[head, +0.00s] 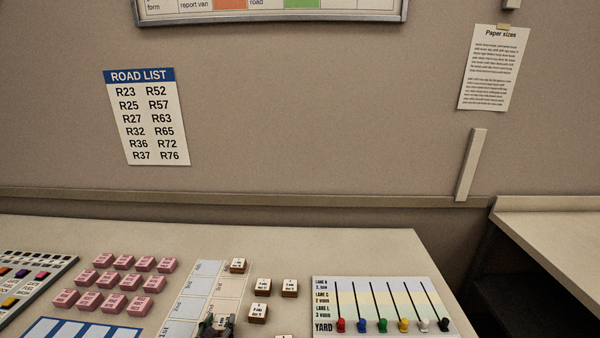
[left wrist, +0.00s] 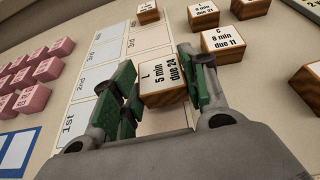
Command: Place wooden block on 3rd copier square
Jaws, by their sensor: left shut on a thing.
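My left gripper (head: 215,324) is low in the head view, over the strips of marked squares. In the left wrist view its green-padded fingers are shut on a wooden block (left wrist: 163,85) with a white top reading "L 5 min due 24". The block is over the right-hand strip (left wrist: 143,55); I cannot tell if it touches the strip. A left-hand strip (left wrist: 85,83) has squares marked 1st, 2nd and 3rd. Another wooden block (head: 238,265) is at the far end of the right-hand strip. My right gripper is not in view.
Several wooden blocks (head: 263,286) stand right of the strips, one (left wrist: 223,44) close to the right finger. Pink blocks (head: 115,280) stand in rows to the left. A yard board (head: 385,290) with coloured pegs lies to the right. The desk behind (head: 330,245) is clear.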

